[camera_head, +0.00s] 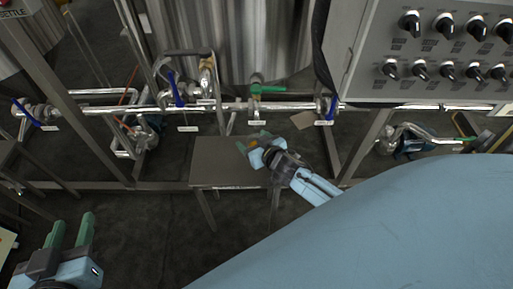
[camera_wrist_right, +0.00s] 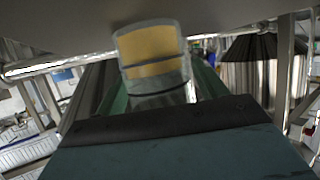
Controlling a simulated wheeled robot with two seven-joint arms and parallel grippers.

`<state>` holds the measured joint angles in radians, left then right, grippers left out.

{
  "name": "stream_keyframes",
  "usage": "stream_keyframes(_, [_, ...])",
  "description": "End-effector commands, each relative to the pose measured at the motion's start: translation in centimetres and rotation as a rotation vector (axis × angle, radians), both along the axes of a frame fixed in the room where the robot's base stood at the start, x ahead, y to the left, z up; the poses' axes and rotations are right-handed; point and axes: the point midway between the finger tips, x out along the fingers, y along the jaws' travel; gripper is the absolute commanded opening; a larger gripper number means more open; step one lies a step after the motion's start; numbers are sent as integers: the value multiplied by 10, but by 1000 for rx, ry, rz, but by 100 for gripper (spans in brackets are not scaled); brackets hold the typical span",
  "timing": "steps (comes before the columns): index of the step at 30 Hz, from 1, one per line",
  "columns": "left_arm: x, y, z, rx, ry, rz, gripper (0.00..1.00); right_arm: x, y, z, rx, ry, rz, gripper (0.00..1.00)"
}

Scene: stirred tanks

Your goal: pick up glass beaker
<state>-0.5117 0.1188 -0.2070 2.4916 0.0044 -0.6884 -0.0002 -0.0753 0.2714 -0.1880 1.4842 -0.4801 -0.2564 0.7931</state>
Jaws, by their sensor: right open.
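The glass beaker (camera_wrist_right: 152,62) has yellow contents and shows in the right wrist view. It stands between the two green fingers of my right gripper (camera_wrist_right: 150,85), which are open on either side of it. In the head view my right gripper (camera_head: 253,141) is at the back right part of a small grey table (camera_head: 215,172). The beaker is too small and covered there to make out clearly. My left gripper (camera_head: 71,230) is at the lower left of the head view, its green fingers apart with nothing between them, far from the beaker.
Pipes with blue-handled valves (camera_head: 176,90) and a green-handled valve (camera_head: 262,89) run behind the small table. A control panel with black knobs (camera_head: 448,25) is at upper right. A metal tank (camera_head: 250,40) stands at the back. Frame posts stand at left.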

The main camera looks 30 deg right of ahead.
Motion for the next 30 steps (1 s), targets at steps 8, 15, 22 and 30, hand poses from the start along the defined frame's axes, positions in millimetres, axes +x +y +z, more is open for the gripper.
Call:
stream_keyframes(8, [2, -1, 5, -7, -28, -2, 36, 2, 0, 0, -1, 0, 0, 71])
stream_keyframes(15, [2, -1, 4, -7, -27, -2, 36, 2, 0, 0, -1, 0, 0, 46])
stream_keyframes(22, [1, -1, 4, -7, -25, -2, 36, 2, 0, 0, -1, -1, 1, 20])
stream_keyframes(30, [1, -1, 4, -6, -22, -2, 36, 2, 0, 1, 0, -1, 1, 16])
